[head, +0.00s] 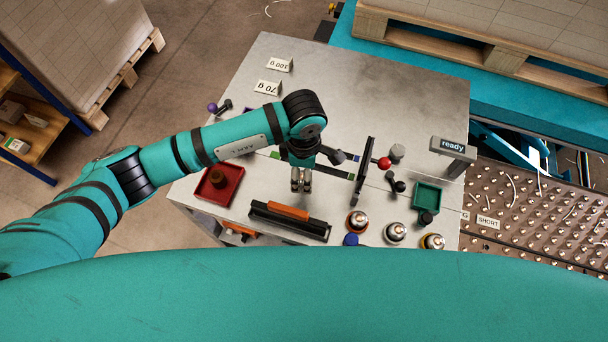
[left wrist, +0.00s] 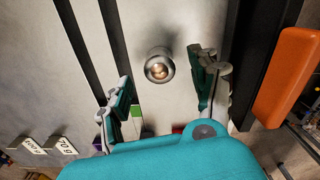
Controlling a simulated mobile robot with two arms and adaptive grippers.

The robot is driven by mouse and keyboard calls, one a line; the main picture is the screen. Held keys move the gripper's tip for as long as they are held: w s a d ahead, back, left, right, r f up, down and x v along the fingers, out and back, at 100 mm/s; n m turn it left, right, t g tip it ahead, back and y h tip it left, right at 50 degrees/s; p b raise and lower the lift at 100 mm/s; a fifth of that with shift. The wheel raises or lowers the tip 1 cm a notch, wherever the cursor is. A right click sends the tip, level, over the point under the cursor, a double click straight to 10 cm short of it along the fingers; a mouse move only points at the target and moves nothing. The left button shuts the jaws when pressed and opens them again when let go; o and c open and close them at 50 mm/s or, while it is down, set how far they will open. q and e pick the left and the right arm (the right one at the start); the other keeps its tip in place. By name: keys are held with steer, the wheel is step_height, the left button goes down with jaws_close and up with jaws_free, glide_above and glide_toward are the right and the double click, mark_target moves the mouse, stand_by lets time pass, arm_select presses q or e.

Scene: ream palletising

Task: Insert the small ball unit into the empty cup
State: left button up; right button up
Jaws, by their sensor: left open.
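My left gripper (head: 301,182) hangs over the middle of the table, pointing down, with its fingers apart. In the left wrist view the open fingers (left wrist: 165,88) stand on either side of a small round metal unit with a shiny ball-like top (left wrist: 158,68). It looks like the small ball unit; nothing grips it, and whether a finger touches it I cannot tell. In the head view my gripper hides that spot. I cannot pick out the empty cup for sure.
A black holder with an orange block (head: 288,211) lies just in front of my gripper. A red tray (head: 218,184) is left, a green tray (head: 428,195) right. A dark upright panel (head: 366,158) and a red ball (head: 384,163) stand right of the gripper.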

arm_select(q)
steer(key=shift+f, duration=1.15)
jaws_close()
